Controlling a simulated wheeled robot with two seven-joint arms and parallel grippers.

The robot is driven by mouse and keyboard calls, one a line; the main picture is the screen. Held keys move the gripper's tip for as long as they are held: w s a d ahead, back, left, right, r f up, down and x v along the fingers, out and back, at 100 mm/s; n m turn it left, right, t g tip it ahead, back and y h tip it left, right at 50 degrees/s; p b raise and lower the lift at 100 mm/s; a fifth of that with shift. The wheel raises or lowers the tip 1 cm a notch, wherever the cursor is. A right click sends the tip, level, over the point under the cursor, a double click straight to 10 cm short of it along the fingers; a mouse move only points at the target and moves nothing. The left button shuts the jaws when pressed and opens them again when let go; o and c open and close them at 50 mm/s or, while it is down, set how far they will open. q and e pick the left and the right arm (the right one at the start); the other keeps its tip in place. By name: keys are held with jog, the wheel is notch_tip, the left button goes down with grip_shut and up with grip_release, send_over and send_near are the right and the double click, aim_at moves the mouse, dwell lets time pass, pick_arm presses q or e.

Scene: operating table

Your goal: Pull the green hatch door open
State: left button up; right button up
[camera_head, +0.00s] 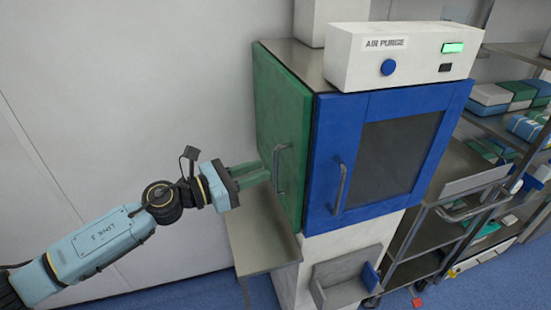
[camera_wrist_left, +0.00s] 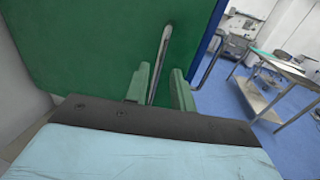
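The green hatch door (camera_head: 283,112) is on the left side of the cabinet and looks closed, flush with the frame. Its upright metal bar handle (camera_head: 277,168) is near the door's front edge. My left gripper (camera_head: 266,172), with green fingers, points at the handle from the left. In the left wrist view the handle (camera_wrist_left: 161,55) stands between the two fingers (camera_wrist_left: 161,88), which are apart with a gap on each side of it. The green door (camera_wrist_left: 90,45) fills the space behind them. My right gripper is in neither view.
A blue door (camera_head: 328,135) with a dark window and its own handle is on the cabinet front. A metal side shelf (camera_head: 262,235) is below the green door. A box labelled AIR PURGE (camera_head: 400,60) sits on top. Stocked shelving (camera_head: 470,165) stands to the right.

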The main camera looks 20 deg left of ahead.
aim_at(276, 189)
pick_arm(q)
jog(key=shift+p+x, duration=0.55)
jog(key=shift+x, duration=2.15)
grip_shut()
